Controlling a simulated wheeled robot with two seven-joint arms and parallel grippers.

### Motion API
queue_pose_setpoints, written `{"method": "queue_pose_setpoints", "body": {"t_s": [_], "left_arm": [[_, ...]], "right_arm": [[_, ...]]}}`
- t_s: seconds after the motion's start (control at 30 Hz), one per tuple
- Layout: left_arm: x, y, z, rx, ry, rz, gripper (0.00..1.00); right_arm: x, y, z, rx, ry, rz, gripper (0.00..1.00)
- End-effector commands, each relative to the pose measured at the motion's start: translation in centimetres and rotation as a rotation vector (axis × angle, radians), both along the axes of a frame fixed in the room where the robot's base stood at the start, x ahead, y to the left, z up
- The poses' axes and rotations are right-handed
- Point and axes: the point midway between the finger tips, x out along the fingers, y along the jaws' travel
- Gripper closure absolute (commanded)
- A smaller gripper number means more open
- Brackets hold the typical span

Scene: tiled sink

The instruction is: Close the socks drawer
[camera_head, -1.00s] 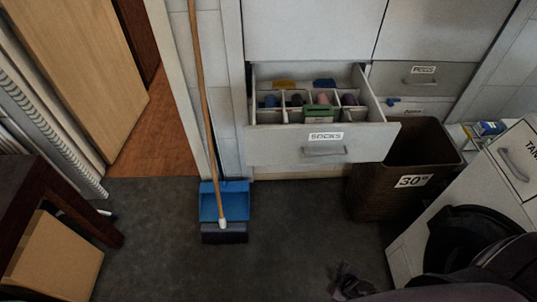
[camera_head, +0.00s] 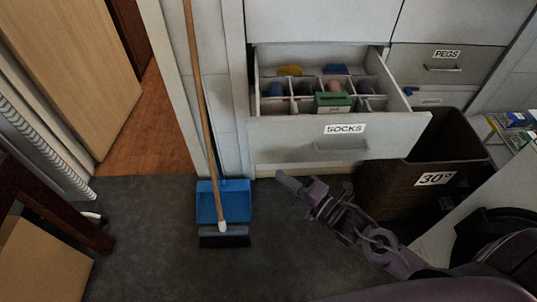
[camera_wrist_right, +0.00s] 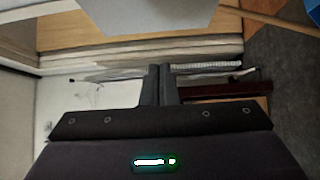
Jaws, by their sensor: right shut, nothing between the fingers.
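The socks drawer (camera_head: 290,141) stands pulled out of the white cabinet, with a "SOCKS" label and a grey handle (camera_head: 341,147) on its front. Inside it are dividers, rolled items and a green box (camera_head: 332,102). My right gripper (camera_head: 280,176) is in front of and below the drawer front, towards its left half, apart from the handle. In the right wrist view its two fingers (camera_wrist_right: 158,70) are together with nothing between them. A pale grey flat surface (camera_wrist_right: 150,14) fills the top of that view, perhaps the drawer. My left gripper is not in view.
A dark wicker basket (camera_head: 393,198) labelled "30°" stands right of the drawer, below the shut "PEGS" drawer (camera_head: 446,66). A blue dustpan (camera_head: 234,200) and a broom (camera_head: 202,110) stand at left. A dark table (camera_head: 50,205) is at far left. Dark floor between is clear.

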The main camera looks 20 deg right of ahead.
Motion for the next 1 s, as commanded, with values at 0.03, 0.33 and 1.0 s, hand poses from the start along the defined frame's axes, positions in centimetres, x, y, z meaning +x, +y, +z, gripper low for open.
{"method": "queue_pose_setpoints", "body": {"t_s": [0.03, 0.33, 1.0], "left_arm": [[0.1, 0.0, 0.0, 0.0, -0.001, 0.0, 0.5], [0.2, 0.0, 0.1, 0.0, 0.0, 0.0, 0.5], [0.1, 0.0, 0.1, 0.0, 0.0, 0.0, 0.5]], "right_arm": [[1.1, 0.6, 0.1, 0.003, -0.004, -0.001, 1.0], [6.1, 2.4, 0.1, 0.0, -0.001, -0.003, 1.0], [8.5, 1.8, -0.1, 0.001, 0.003, -0.001, 1.0]]}}
